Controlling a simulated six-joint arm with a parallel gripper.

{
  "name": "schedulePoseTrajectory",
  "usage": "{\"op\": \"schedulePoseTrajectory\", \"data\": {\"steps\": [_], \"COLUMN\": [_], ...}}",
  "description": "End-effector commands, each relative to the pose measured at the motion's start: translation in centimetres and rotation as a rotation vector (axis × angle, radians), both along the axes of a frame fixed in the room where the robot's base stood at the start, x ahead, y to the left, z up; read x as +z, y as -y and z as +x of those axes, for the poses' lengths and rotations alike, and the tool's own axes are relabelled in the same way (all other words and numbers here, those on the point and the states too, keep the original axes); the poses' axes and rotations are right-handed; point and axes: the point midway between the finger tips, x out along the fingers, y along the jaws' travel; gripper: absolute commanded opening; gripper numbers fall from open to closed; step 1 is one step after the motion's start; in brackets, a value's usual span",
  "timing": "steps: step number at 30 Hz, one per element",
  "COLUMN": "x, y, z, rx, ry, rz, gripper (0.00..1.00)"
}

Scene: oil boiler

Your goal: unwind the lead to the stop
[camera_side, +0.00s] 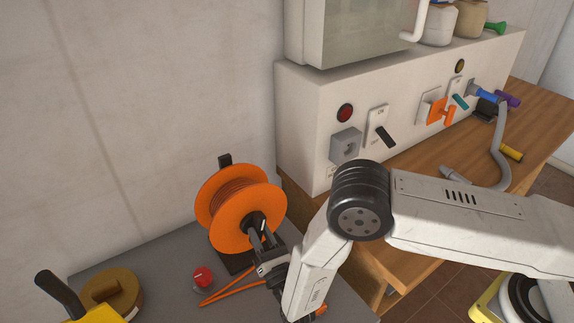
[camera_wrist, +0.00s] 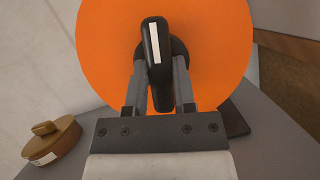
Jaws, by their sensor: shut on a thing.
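The orange cable reel (camera_side: 222,221) stands on a dark stand on the grey table at the left, with orange lead (camera_side: 240,190) still wound on its drum. A length of the orange lead (camera_side: 233,290) lies on the table in front of the reel. My gripper (camera_side: 259,228) is at the reel's front face. In the wrist view, its two fingers (camera_wrist: 158,85) are shut on a black handle (camera_wrist: 155,45) with a white stripe at the reel's hub. The orange disc (camera_wrist: 215,45) fills the view behind. The lead is hidden there.
A red knob (camera_side: 203,276) is on the grey table near the loose lead. A brown lidded pot (camera_side: 112,293) stands at the left, with a yellow thing with a black handle (camera_side: 60,295) beside it. A white panel (camera_side: 300,120) with switches and a socket stands behind on a wooden bench (camera_side: 415,160).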

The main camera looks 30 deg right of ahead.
Motion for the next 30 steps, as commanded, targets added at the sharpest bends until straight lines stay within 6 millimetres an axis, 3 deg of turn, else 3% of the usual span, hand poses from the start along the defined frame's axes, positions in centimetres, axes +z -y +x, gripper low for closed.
{"op": "schedulePoseTrajectory", "data": {"steps": [5, 6, 9, 22, 30], "x": [0.0, 0.0, 0.0, -0.1, -1.1], "y": [0.0, 0.0, 0.0, -0.1, -0.3], "z": [0.1, 0.1, 0.1, -0.3, -2.5], "rx": [0.000, 0.000, 0.000, 0.001, 0.002], "ry": [-0.001, 0.000, 0.000, -0.001, -0.003], "rz": [0.002, 0.002, 0.002, 0.002, 0.000], "gripper": [0.00, 0.35, 0.67, 0.68, 0.68]}}
